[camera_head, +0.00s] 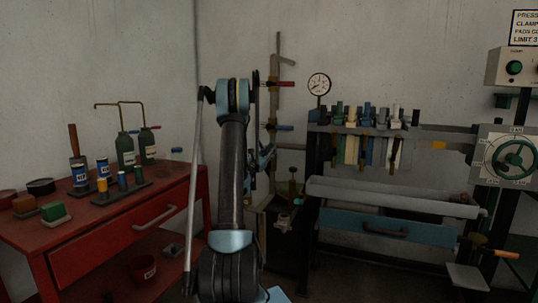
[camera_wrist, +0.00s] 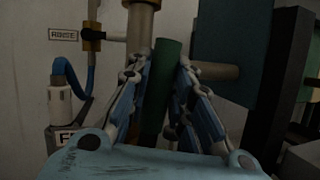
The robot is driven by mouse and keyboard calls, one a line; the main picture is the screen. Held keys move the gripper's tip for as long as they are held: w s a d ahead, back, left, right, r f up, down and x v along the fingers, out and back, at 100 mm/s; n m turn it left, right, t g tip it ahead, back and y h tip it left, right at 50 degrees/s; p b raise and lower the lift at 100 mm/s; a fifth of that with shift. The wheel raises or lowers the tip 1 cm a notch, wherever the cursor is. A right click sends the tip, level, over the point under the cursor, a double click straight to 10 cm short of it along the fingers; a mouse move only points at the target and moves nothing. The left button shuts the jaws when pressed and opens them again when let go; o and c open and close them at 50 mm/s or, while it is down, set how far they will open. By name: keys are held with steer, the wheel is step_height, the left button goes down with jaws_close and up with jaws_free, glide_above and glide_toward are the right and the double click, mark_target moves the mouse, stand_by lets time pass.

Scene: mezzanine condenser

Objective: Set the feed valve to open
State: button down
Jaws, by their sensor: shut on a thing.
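My gripper (camera_wrist: 160,72) is shut on a green upright handle (camera_wrist: 161,100), with one blue finger on each side of it in the wrist view. The handle stands in front of a vertical pipe and a short horizontal pipe. A partly hidden label starting with F (camera_wrist: 66,137) is at the lower left; I cannot read the rest, nor tell the valve's setting. In the head view my gripper (camera_head: 266,157) is at the pipework, side-on, and my arm hides the green handle.
A label reading RINSE (camera_wrist: 63,34) sits beside a brass fitting and blue hose. On the pipe stand are a red-handled valve (camera_head: 284,84) and a blue-handled valve (camera_head: 284,128).

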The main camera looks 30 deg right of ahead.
steer(key=shift+f, duration=0.1)
steer(key=c, duration=1.4)
jaws_free()
steer(key=v, duration=1.2)
